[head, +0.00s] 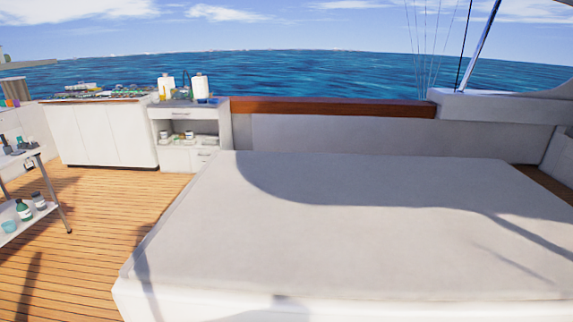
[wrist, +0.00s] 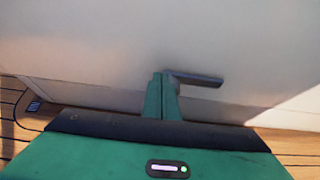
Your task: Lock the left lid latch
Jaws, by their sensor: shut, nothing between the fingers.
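The left lid latch (wrist: 200,79) shows in the wrist view as a short dark grey bar on the pale side of the hatch. It lies almost level, sloping slightly down to the right. My gripper (wrist: 162,76), green, is shut and empty. Its fingertips are at the latch's left end and partly cover it. I cannot tell whether they touch it. The hatch lid (head: 360,240) is a large, flat, pale block in the head view and appears closed. The latch and my gripper do not show in the head view.
Wooden deck (head: 85,260) lies clear left of the hatch. A small shelf trolley (head: 40,212) with bottles stands at the far left. White cabinets (head: 105,135) and an open shelf unit (head: 188,140) stand at the back left. In the wrist view, deck shows below the pale panel (wrist: 90,45).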

